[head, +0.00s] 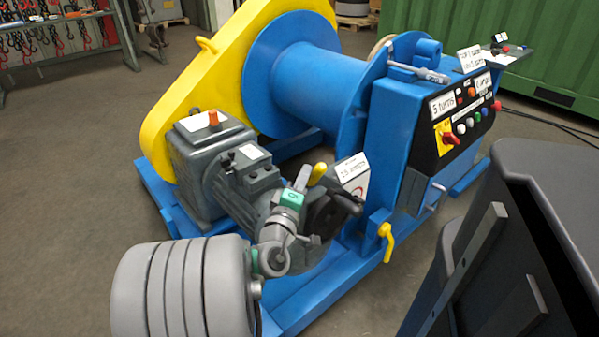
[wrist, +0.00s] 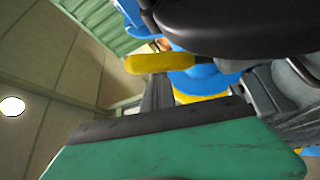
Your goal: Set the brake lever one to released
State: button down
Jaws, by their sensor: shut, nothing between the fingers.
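A lever with a yellow grip (head: 317,173) stands on the blue winch, just above and left of my gripper in the head view. A yellow grip (wrist: 162,63) also shows in the wrist view, lying nearly level, with a dark rounded shape over its right side. My dark gripper (head: 350,205) is shut and empty, close to this lever; I cannot tell whether they touch. A second yellow lever (head: 386,240) points down on the lower blue frame, right of my gripper. I cannot read which lever is number one.
The winch has a blue drum (head: 315,85), a yellow chain guard (head: 190,75) and a grey motor and gearbox (head: 215,155). A white label plate (head: 352,168) stands behind my gripper. A control panel (head: 460,120) is on the right. Floor is open at front left.

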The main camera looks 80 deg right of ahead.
jog(key=shift+s+a+f, duration=0.2)
jog(key=shift+s+f, duration=0.3)
jog(key=shift+f, duration=0.15)
jog(key=shift+w, duration=0.1)
jog(key=w+r, duration=0.2)
jog(key=w, duration=0.2)
jog(key=w+a+f, duration=0.1)
jog(key=a, duration=0.7)
jog(key=shift+w+f+b, duration=0.15)
jog(key=shift+w+b, duration=0.1)
jog(key=shift+b, duration=0.15)
jog(key=shift+d, duration=0.1)
